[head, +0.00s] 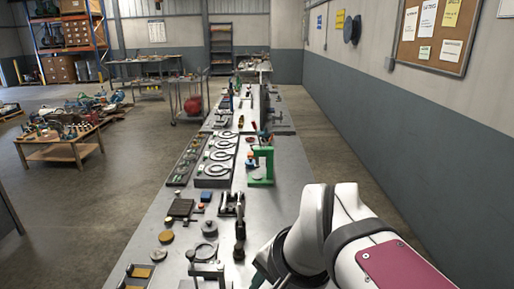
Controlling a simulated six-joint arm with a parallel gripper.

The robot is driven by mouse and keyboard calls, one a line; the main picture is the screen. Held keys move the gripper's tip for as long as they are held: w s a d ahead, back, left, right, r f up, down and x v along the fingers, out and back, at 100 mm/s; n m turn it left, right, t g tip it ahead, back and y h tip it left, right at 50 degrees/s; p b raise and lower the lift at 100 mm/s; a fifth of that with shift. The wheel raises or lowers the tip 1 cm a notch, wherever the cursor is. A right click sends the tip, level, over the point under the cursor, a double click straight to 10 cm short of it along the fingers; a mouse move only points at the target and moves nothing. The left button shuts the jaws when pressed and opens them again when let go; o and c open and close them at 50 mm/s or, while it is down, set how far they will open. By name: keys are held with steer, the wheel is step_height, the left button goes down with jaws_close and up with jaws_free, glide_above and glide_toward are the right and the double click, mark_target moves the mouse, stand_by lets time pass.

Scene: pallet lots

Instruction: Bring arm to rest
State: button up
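My white arm with a dark red panel fills the lower right of the head view. It is bent over the near right side of the long metal workbench (165,218). My gripper is not clearly visible; the arm's lower end runs behind its own links and out of the bottom of the picture. Whether anything is held cannot be seen.
A wooden table (62,143) stands on the floor at left. A grey wall (400,130) runs along the right, with open floor between.

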steer(key=s+d+f+n+g, duration=0.1)
steer(key=s+d+f+g, duration=0.1)
steer(key=s+f, duration=0.3)
steer(key=s+d+f+n+g, duration=0.1)
steer(key=s+d+f, duration=0.2)
steer(key=s, duration=0.8)
step_height(320, 180, down, 3)
steer(key=shift+r+n+g+h, duration=0.2)
steer(key=shift+n+g+h, duration=0.1)
steer(key=shift+n+g, duration=0.1)
steer(key=shift+d, duration=0.1)
